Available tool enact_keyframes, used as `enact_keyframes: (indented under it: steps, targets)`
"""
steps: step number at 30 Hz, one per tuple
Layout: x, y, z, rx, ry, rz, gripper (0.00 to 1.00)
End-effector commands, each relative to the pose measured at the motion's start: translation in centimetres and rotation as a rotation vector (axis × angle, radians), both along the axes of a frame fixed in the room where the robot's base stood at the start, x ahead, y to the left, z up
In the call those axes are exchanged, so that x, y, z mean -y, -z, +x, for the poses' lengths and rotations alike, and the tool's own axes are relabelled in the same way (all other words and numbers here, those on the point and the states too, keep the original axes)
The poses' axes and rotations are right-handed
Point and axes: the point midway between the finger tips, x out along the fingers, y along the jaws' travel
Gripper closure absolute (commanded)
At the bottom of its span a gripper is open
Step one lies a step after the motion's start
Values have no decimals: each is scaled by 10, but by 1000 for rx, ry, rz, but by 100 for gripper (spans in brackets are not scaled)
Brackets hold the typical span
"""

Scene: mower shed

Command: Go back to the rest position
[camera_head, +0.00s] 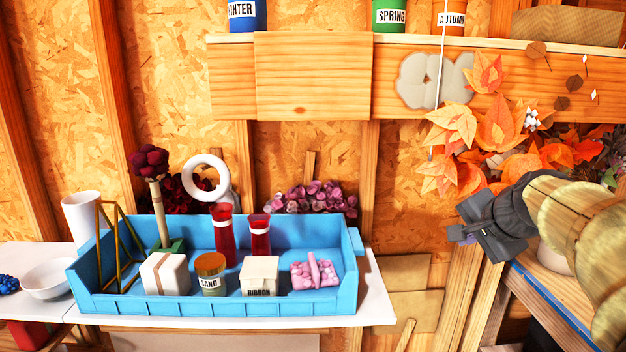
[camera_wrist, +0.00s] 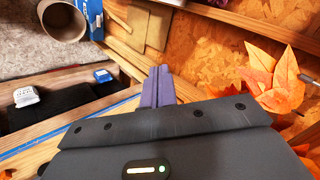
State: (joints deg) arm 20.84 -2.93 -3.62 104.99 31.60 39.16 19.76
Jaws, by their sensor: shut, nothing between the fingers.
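My gripper (camera_head: 465,235) is at the right in the head view, in front of the wooden wall, to the right of the blue tray and apart from it. In the wrist view its two purple-grey fingers (camera_wrist: 159,88) lie together, shut with nothing between them. My arm reaches in from the right edge of the head view. No rest position is marked in either view.
A blue tray (camera_head: 130,304) on a white shelf (camera_head: 378,305) holds a sand jar (camera_head: 211,274), a ribbon box (camera_head: 260,275) and other items. Orange leaves (camera_head: 497,125) hang close above my gripper. A wooden bench (camera_wrist: 30,148) with a pot (camera_wrist: 65,20) lies beside it.

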Motion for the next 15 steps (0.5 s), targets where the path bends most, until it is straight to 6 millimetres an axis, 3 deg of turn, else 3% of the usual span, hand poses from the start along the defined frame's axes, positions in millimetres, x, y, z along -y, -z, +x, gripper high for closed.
enact_keyframes:
  steps: [1, 6, 11, 15]
  targets:
    - [-15, 34, -4, -57, -57, -40, 100]
    - [-56, 128, -32, -223, -267, -203, 100]
    - [-91, 209, -76, -357, -517, -363, 100]
    - [-116, 268, -124, -450, -762, -494, 100]
